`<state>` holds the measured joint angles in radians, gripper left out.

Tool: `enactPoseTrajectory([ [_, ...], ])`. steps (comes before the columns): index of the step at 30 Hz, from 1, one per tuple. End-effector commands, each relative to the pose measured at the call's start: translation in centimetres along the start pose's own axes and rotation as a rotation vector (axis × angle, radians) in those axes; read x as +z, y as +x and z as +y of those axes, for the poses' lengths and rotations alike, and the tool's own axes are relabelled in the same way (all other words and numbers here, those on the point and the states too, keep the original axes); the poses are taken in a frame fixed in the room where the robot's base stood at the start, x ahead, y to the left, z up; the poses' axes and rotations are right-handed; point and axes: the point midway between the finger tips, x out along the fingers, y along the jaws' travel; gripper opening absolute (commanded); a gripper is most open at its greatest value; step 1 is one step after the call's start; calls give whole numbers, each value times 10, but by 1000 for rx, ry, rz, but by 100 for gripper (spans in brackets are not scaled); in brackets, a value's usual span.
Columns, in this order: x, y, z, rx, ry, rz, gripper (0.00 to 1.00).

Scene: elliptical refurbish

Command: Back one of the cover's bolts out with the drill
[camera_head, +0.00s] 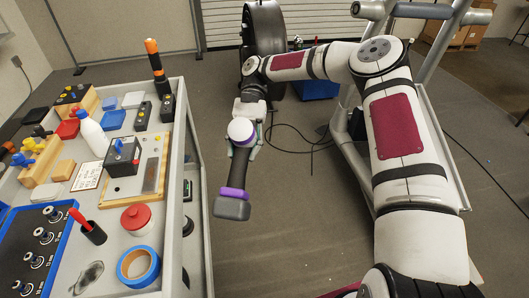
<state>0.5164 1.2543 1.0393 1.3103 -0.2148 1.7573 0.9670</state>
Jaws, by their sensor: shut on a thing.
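My gripper (252,138) is at the end of my arm, in the middle of the head view, to the right of the cart. It is shut on the drill (238,172), which has a dark handle, purple bands and a grey base block (232,207). The drill hangs over open floor, apart from the cart. Its tip is hidden from this angle. I cannot make out the cover or its bolts for certain.
The cart top (116,213) at left holds a white bottle (92,134), blue tape (138,266), a red-lidded jar (136,217) and a blue-edged tray (62,245). A large dark round machine (264,32) stands behind my gripper. A blue box (318,88) and black cable (300,135) are on the floor.

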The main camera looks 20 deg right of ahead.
Motion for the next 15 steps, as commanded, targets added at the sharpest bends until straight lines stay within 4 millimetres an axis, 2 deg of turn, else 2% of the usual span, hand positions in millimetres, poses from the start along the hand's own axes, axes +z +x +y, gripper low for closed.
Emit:
enactPoseTrajectory([
  [6,30,9,-60,-291,141,-119,0],
  [15,60,18,-125,-599,267,-217,0],
])
